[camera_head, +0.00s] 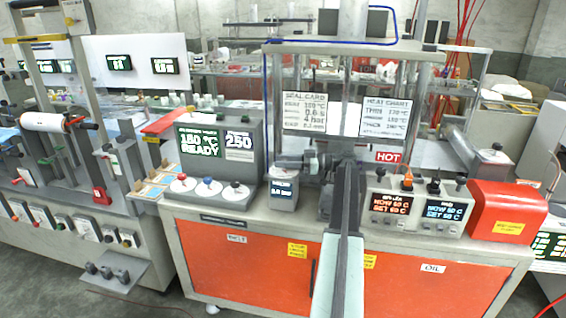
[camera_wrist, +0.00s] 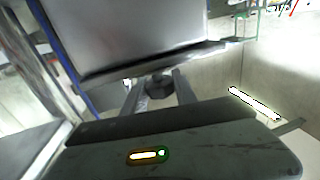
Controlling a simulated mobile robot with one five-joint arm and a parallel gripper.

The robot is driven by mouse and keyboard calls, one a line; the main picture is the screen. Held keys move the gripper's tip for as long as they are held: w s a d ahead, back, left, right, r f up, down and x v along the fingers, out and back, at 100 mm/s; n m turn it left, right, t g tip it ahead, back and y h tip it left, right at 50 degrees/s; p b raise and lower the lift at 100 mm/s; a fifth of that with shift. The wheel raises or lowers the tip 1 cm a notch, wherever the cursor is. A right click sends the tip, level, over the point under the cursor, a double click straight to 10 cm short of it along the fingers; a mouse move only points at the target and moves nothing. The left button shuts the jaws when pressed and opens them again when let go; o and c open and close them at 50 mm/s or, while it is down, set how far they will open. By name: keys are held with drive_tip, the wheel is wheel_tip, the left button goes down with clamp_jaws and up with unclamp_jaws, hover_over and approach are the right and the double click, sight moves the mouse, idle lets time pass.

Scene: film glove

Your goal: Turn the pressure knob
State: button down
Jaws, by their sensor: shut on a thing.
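The pressure unit (camera_head: 283,192) is a small grey box with a dark display in the middle of the bench; its small digits are hard to read for certain. My gripper (camera_head: 288,163) is at the top of this box, reached by my arm from the front. In the wrist view, the dark round pressure knob (camera_wrist: 159,87) sits between the two fingers of my gripper (camera_wrist: 158,98), which are shut on it. In the head view the knob is mostly hidden by the gripper.
Left of the box stands a heater console (camera_head: 208,145) with red, blue and black knobs. Right of my arm are two temperature units (camera_head: 395,203) and a red cover (camera_head: 503,210). A HOT sign (camera_head: 388,157) and hanging charts (camera_head: 384,115) are behind.

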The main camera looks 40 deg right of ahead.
drive_tip(key=shift+d+n+g+y, duration=0.1)
drive_tip(key=shift+n+g+y, duration=0.7)
drive_tip(key=shift+g+y, duration=0.1)
drive_tip(key=c, duration=1)
unclamp_jaws()
drive_tip(key=shift+s, duration=0.1)
